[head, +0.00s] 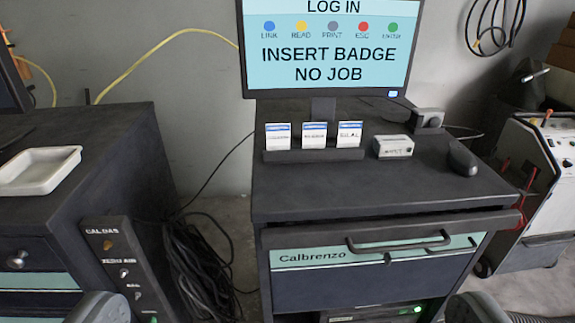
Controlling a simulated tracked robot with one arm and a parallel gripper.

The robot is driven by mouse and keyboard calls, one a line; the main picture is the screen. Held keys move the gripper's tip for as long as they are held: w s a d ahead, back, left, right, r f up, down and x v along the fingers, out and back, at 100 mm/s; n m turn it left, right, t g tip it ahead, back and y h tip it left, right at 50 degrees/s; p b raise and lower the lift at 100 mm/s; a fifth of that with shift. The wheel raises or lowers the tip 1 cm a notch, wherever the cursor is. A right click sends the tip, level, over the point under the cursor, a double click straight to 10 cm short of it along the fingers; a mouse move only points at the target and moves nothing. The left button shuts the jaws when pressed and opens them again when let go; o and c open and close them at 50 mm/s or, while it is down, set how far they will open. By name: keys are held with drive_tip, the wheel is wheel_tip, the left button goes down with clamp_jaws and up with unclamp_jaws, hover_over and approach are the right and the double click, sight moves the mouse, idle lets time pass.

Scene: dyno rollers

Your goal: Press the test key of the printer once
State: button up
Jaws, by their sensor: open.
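My gripper (290,311) shows at the bottom edge, its two grey fingers wide apart at the left and right, with nothing between them. A dark device with a lit green light (417,309) sits in the cabinet's lower bay, cut off by the bottom edge. It may be the printer, but I cannot tell. No test key can be made out. The monitor (330,45) above the cabinet reads "LOG IN", "INSERT BADGE", "NO JOB", with a coloured row including "PRINT".
The Calbrenzo cabinet (285,205) has a handled drawer (375,270). On top are badge cards (314,135) in a holder, a small white box (393,146) and a mouse (462,158). Left are a panel marked CALDAS (120,265), black cables (195,265) and a tray (40,171).

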clamp_jaws()
idle(1.7)
